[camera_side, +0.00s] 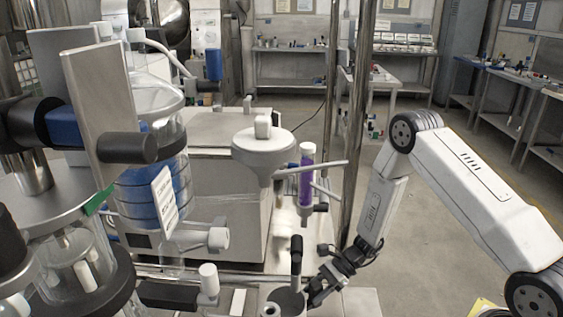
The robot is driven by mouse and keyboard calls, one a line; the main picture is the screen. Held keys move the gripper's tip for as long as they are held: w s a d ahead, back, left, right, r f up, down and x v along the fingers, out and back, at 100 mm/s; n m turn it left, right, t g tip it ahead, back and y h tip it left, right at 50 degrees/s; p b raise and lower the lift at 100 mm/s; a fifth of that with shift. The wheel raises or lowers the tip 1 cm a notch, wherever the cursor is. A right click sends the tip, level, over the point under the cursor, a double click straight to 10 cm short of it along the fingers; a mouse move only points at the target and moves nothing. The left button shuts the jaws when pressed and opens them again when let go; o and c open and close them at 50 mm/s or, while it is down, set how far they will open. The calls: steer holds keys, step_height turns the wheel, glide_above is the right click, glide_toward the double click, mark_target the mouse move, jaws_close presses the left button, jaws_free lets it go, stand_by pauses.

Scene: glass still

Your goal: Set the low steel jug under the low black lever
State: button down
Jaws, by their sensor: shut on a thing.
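The low steel jug (287,304) is at the bottom edge of the picture, its round rim and dark inside showing and its lower part cut off. My gripper (312,294) reaches down from the right and is shut on the jug's right side; the exact contact is small and partly hidden. An upright black piece (296,252) rises just above the jug's rim; I cannot tell whether it belongs to the jug. A low black lever-like bar (168,293) lies to the left, apart from the jug, beside a white knob (208,279).
Glass still vessels (150,185) with blue contents crowd the left. A white funnel-like fitting (263,145) and a purple-filled tube (306,175) stand above the jug. Steel posts (352,130) rise behind my gripper. The floor to the right is open.

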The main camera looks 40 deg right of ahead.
steer(key=shift+f, duration=0.2)
stand_by(0.4)
steer(key=shift+c, duration=1)
jaws_free()
steer(key=s+d+r, duration=0.1)
steer(key=d+r, duration=0.3)
steer(key=r, duration=0.5)
steer(key=shift+r, duration=0.35)
